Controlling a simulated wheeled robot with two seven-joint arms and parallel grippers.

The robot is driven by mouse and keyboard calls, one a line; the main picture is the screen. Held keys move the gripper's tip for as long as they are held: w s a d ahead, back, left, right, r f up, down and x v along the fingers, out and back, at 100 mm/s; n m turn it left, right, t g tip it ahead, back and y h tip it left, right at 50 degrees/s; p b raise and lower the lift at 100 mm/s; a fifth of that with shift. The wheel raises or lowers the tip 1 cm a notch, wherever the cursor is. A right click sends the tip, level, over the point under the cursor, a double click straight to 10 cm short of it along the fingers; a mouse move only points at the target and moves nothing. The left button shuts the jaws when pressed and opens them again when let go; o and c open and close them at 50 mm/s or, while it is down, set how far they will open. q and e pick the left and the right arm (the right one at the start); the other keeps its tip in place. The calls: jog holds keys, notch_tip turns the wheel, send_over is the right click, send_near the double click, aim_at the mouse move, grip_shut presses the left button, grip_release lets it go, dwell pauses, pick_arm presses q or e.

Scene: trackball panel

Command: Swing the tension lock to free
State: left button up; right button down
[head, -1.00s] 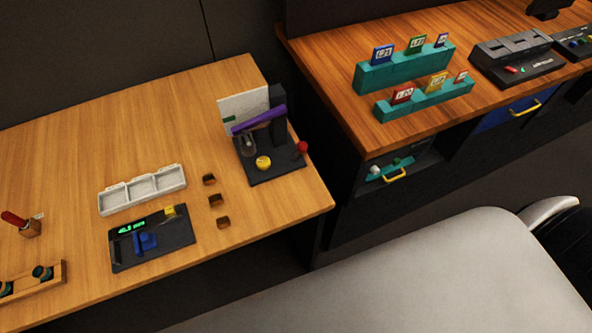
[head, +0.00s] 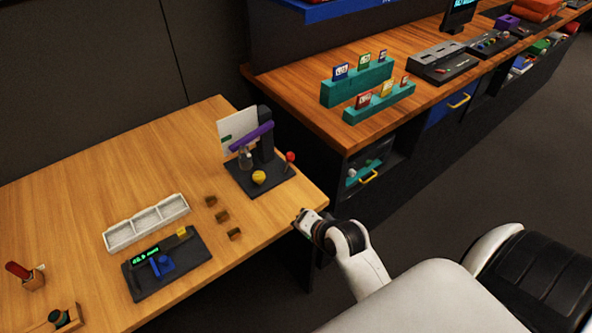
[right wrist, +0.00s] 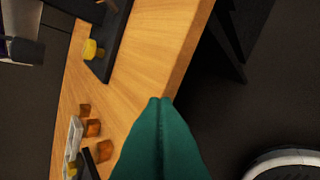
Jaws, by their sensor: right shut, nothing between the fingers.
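I cannot pick out the tension lock or its setting with certainty at this size. A black console (head: 443,66) and a second dark panel with small coloured controls (head: 490,43) stand on the far right counter. On the near table a dark stand (head: 266,135) carries a purple arm (head: 251,137), a yellow knob (head: 259,177) and a red-topped lever (head: 290,157). My right gripper (head: 300,222) is by the near table's right corner, in front of that stand and apart from it. Its green fingers (right wrist: 160,101) are together and empty in the right wrist view. My left gripper is out of view.
Small brown blocks (head: 222,216), a white tray (head: 147,221) and a dark device with a green display (head: 168,265) occupy the near table. Teal card racks (head: 357,84) stand on the far counter (head: 300,88). Open floor (head: 440,190) lies to the right.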

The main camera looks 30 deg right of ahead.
aim_at(288, 163)
jog(key=w+d+m, duration=0.1)
jog(key=m, duration=0.1)
jog(key=w+d+m+t, duration=0.1)
jog(key=w+m, duration=0.1)
jog(key=w+d+r+m+t, duration=0.1)
jog(key=w+d+m, duration=0.1)
jog(key=m, duration=0.1)
jog(key=shift+w+h, duration=0.1)
jog(key=shift+h, duration=0.3)
jog(key=w+d+m+t, duration=0.1)
jog(key=m, duration=0.2)
jog(key=w+d+r+m+h, duration=0.1)
jog(key=d+m, duration=0.1)
jog(key=w+d+m+t+h, duration=0.1)
jog(key=m, duration=0.2)
jog(key=shift+w+d+r+m+t, duration=0.3)
jog(key=shift+w+r, duration=0.05)
jog(key=shift+r, duration=0.05)
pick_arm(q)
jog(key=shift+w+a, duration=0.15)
pick_arm(e)
jog(key=shift+w+d+r+m+h, duration=0.1)
jog(key=shift+w+d+m+h, duration=0.15)
jog(key=shift+d+m, duration=0.4)
jog(key=shift+a, duration=0.15)
jog(key=x, duration=1)
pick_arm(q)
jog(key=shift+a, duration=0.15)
